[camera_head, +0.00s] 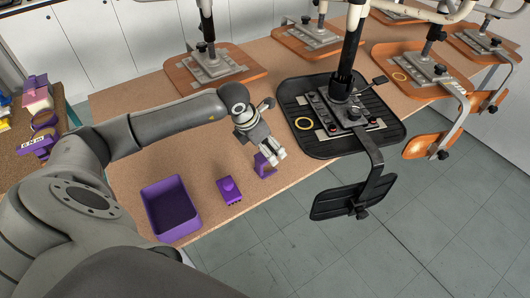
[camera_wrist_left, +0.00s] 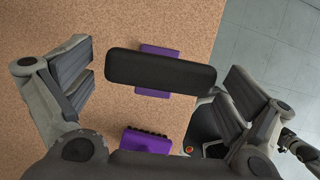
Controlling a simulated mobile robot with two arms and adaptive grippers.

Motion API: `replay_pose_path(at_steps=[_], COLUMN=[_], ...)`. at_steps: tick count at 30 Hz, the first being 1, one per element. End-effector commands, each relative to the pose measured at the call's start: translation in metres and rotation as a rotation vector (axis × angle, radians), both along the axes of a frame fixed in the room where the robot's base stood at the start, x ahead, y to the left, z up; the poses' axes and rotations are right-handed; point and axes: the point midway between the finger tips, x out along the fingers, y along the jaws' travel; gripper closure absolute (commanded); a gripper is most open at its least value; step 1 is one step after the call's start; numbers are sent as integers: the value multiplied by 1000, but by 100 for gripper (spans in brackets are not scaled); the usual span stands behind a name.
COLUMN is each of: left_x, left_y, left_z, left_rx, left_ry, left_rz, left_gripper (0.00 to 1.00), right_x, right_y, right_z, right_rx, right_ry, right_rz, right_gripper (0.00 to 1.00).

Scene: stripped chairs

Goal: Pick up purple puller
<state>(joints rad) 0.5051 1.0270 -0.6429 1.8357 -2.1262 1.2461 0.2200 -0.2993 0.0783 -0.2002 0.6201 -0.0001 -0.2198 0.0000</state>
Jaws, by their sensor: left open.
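The purple puller (camera_head: 264,166), an upright bracket-like piece, stands on the wooden table near its front edge. My left gripper (camera_head: 272,150) is over it, with the fingers pointing down. In the left wrist view, my left gripper (camera_wrist_left: 160,85) is open, with its fingers spread on either side. Between them is a wide dark bar, with purple parts of the puller (camera_wrist_left: 154,93) showing above and below it. No finger visibly touches it.
A purple ridged block (camera_head: 229,190) lies beside the puller; it also shows in the wrist view (camera_wrist_left: 145,141). A purple bin (camera_head: 152,208) stands to its left. A black chair seat (camera_head: 305,92) lies to the right, with wooden seats behind. A side table (camera_head: 25,170) holds more purple items.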

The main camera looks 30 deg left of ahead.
Motion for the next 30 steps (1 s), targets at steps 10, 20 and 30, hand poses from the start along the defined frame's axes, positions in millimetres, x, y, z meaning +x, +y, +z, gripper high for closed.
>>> replay_pose_path(at_steps=[10,20,30], left_x=[0,0,1], left_y=[0,0,1], left_z=[1,2,11], left_rx=[0,0,0], left_ry=[0,-2,-4], left_rz=[0,0,1], left_gripper=[37,68,68], right_x=[0,0,0], right_y=[-3,-3,-3], right_z=[0,0,-7], right_rx=[-3,-3,-3], right_ry=[0,0,0], right_rz=[1,0,0], right_gripper=[60,60,60])
